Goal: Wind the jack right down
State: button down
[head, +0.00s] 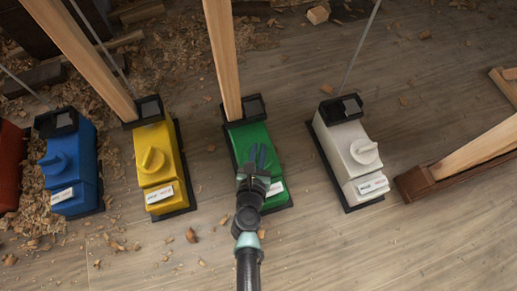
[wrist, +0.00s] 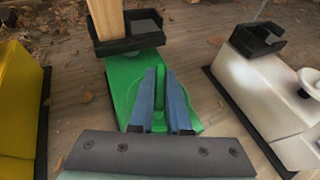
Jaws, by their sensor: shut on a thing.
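The green jack (head: 248,137) stands on the floor in the middle of the head view, with a wooden prop (head: 223,60) rising from its black top cup. My gripper (head: 258,157) is over the green jack, its two blue fingers (wrist: 160,98) shut on the jack's green knob (wrist: 159,112). In the wrist view the knob shows as a narrow green strip between the fingers. The fingers and palm hide part of the jack's top and its near end.
A yellow jack (head: 158,165) and a blue jack (head: 70,165) stand to the left, a white jack (head: 345,150) to the right. A wooden prop in a brown foot (head: 415,183) lies farther right. Wood shavings (head: 170,60) litter the back left; the front floor is mostly clear.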

jog(key=shift+n+y+p, duration=0.4)
jog(key=shift+n+y, duration=0.3)
jog(key=shift+y, duration=0.1)
jog(key=shift+d, duration=0.1)
jog(key=shift+n+y+p, duration=0.6)
jog(key=shift+n+y, duration=0.3)
jog(key=shift+y, duration=0.1)
jog(key=n+y, duration=0.2)
jog(key=shift+g+y+p, duration=0.35)
jog(key=shift+g+y, duration=0.05)
jog(key=n+g+y, duration=0.1)
jog(key=n+y, duration=0.2)
jog(key=shift+f+g+b, duration=0.1)
jog(key=shift+g+b, duration=0.2)
jog(key=shift+g, duration=0.1)
jog(key=shift+n+g+y+b, duration=0.4)
jog(key=shift+n+g+y, duration=0.4)
jog(key=shift+n, duration=0.4)
jog(key=c, duration=0.9)
grip_release()
